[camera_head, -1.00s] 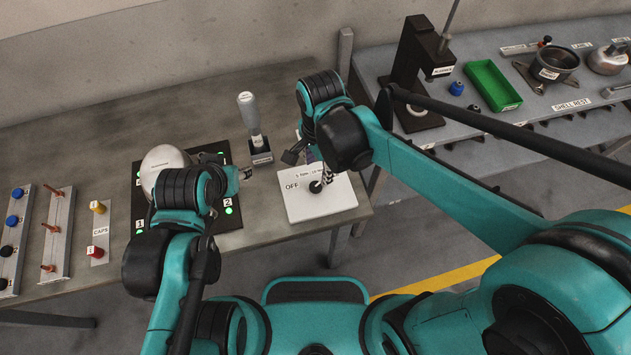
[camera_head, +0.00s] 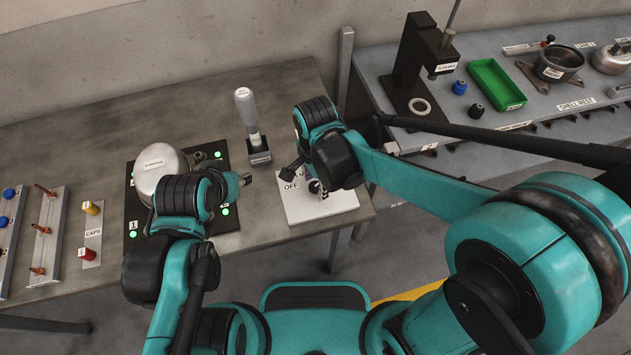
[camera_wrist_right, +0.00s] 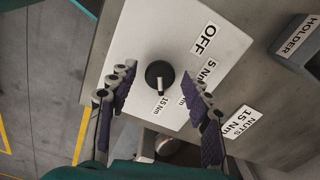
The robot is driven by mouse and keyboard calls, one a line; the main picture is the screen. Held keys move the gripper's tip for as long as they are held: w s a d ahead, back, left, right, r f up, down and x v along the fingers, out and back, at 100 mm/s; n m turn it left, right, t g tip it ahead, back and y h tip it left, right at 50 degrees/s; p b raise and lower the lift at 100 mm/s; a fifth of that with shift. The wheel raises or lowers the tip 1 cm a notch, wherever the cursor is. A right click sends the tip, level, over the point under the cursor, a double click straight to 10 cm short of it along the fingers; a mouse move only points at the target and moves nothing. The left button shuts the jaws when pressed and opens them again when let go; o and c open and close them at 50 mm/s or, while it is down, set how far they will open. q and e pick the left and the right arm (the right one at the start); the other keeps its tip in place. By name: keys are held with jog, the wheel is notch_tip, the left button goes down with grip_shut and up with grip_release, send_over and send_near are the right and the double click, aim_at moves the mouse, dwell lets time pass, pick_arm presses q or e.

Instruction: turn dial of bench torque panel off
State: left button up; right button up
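The bench torque panel (camera_head: 335,206) is a white plate on the front right corner of the left bench. In the head view my right gripper (camera_head: 305,170) hangs over the panel and partly hides the dial. My left gripper (camera_head: 243,180) is over the black mat; its finger gap is unclear.
A screwdriver-like tool in a holder (camera_head: 259,152) stands behind the panel. A silver compressor shell (camera_head: 160,168) sits on the black mat (camera_head: 222,226) with green lights. Cap racks (camera_head: 92,240) lie at the left. A second bench (camera_head: 450,128) holds a press and a green tray (camera_head: 495,84).

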jog(key=c, duration=0.9)
jog(key=shift+c, duration=0.2)
jog(key=shift+n, duration=0.3)
jog(key=n+p, duration=0.1)
jog(key=n, duration=0.3)
jog(key=shift+n, duration=0.3)
jog(key=n, duration=0.5)
jog(key=shift+n, duration=0.3)
jog(key=n+p, duration=0.1)
jog(key=n, duration=1.2)
